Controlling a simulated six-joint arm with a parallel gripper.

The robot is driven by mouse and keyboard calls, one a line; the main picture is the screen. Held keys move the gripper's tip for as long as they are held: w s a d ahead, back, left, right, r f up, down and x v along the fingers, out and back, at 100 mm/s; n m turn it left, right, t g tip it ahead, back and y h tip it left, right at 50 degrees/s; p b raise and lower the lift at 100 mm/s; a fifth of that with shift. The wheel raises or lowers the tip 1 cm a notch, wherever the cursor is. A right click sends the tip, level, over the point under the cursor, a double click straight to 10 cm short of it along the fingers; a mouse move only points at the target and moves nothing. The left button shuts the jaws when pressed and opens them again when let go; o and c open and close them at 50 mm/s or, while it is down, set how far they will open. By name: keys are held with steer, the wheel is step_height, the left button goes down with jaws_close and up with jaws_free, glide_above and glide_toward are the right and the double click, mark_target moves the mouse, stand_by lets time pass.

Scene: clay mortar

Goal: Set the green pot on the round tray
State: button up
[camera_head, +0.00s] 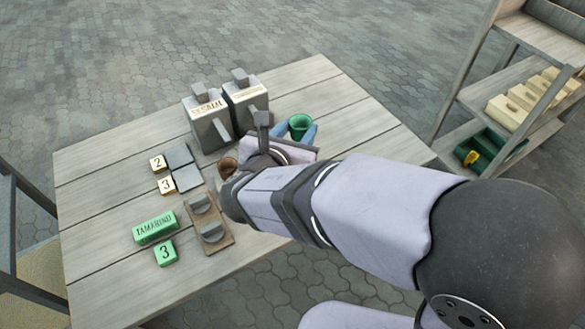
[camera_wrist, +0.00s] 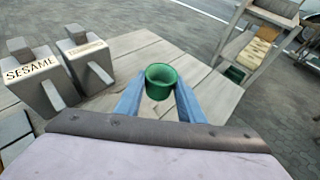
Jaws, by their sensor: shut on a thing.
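The green pot (camera_head: 300,124) is a small open-topped cup toward the right of the table in the head view. My gripper (camera_head: 302,132) has blue fingers and is shut on it, with one finger on each side. In the wrist view the green pot (camera_wrist: 160,82) is upright between the fingertips of my gripper (camera_wrist: 159,92), its rim facing up. Whether its base touches the table I cannot tell. I cannot make out a round tray in either view; my arm covers part of the table.
A grey SESAME canister (camera_head: 208,118) and another canister (camera_head: 246,100) stand left of the pot. A brown round thing (camera_head: 227,167) is partly behind my arm. A green TAMARIND block (camera_head: 155,227) and a wooden board (camera_head: 209,228) lie nearer. A shelf (camera_head: 505,95) stands right.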

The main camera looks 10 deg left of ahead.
steer(key=shift+y, duration=0.3)
steer(key=shift+s+a+f+b, duration=0.1)
steer(key=shift+a+f+b, duration=0.15)
steer(key=shift+f, duration=1.75)
steer(key=shift+s+a+f+b, duration=0.1)
steer(key=shift+a+f+b, duration=0.2)
steer(key=shift+f, duration=1.7)
steer(key=shift+s+a+f+b, duration=0.1)
steer(key=shift+a+f+b, duration=0.15)
steer(key=shift+f, duration=1.75)
steer(key=shift+f, duration=0.1)
steer(key=shift+f+b, duration=0.15)
steer(key=shift+b, duration=0.15)
steer(key=o, duration=0.7)
steer(key=shift+o, duration=0.2)
steer(key=shift+r, duration=0.2)
steer(key=shift+r+p, duration=0.2)
steer(key=shift+p, duration=0.2)
steer(key=v, duration=1.2)
steer(key=shift+f+p, duration=0.2)
steer(key=shift+p, duration=0.1)
